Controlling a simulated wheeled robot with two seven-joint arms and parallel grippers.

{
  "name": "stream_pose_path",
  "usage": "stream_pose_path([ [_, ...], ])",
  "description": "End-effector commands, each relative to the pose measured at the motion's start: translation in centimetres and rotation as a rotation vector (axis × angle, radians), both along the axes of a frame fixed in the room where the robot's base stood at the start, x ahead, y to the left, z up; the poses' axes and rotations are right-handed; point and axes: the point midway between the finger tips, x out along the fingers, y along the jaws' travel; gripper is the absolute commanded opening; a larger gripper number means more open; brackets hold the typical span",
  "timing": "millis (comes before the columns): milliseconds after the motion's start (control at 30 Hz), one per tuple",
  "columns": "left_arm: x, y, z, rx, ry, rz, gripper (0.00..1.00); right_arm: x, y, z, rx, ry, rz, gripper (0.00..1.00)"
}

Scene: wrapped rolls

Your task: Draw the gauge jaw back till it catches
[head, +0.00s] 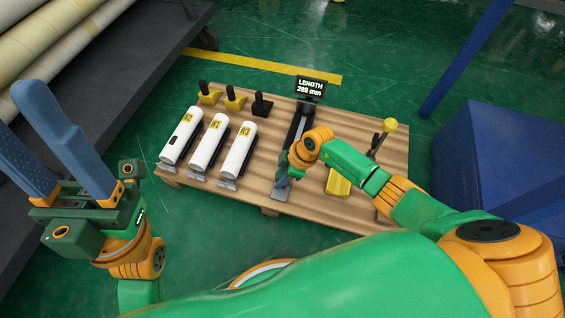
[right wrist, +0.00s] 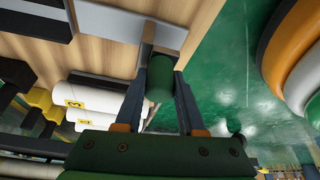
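The length gauge stands on the wooden pallet top, with a dark rail (head: 299,125) and a black display (head: 311,87) reading LENGTH and a value in mm, last digit hard to read. My right gripper (head: 287,182) is low at the rail's near end, and my wrist hides part of the gauge. In the right wrist view a dark green cylindrical grip (right wrist: 160,79) sits between my right fingers (right wrist: 161,92), which appear to press on both its sides. The jaw itself is mostly hidden. My left gripper (head: 70,150) is raised at the left, open and empty.
Three labelled white rolls (head: 238,149) lie left of the gauge. Yellow and black holders (head: 208,94) stand behind them. A yellow block (head: 338,183) and a yellow-knobbed lever (head: 389,125) are right of it. A blue bin (head: 490,155) stands beyond the pallet's right edge (head: 404,160).

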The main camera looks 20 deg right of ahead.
Motion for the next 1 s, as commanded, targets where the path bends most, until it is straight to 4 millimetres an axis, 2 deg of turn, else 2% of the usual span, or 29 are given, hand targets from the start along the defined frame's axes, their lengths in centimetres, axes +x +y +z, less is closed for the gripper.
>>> stream_pose_path([
  [33, 0.1, -0.1, 0.4, 0.004, 0.014, 0.001, 0.5, -0.3, 0.2, 0.4, 0.003, 0.004, 0.003, 0.0],
  [367, 0.2, -0.1, 0.1, 0.008, 0.023, 0.002, 0.5, -0.6, 0.5, -0.1, 0.007, 0.01, 0.006, 0.0],
  [400, 0.2, -0.1, 0.1, 0.008, 0.023, 0.002, 0.5, -0.6, 0.5, -0.1, 0.007, 0.01, 0.007, 0.5],
  [467, 0.2, -0.1, 0.1, 0.008, 0.023, 0.002, 0.5, -0.6, 0.5, -0.1, 0.007, 0.008, 0.006, 0.66],
  [500, 0.2, -0.1, 0.1, 0.008, 0.023, 0.002, 0.5, -0.5, 0.5, -0.1, 0.006, 0.008, 0.006, 0.69],
  [767, 0.2, -0.1, 0.2, 0.007, 0.023, 0.003, 0.5, -0.3, 0.3, 0.1, 0.004, 0.002, 0.002, 0.69],
  [867, 0.3, -0.2, 0.7, 0.016, 0.047, 0.006, 0.5, -0.4, 0.0, 1.1, 0.003, 0.002, 0.001, 0.69],
  [967, 0.7, -0.5, 1.7, 0.038, 0.109, 0.012, 0.5, -0.7, -0.6, 3.2, 0.002, 0.002, 0.002, 0.69],
  [1000, 1.5, -0.6, 1.0, 0.05, 0.156, 0.017, 0.5, -0.8, -0.7, 3.0, 0.002, 0.003, 0.002, 0.69],
])
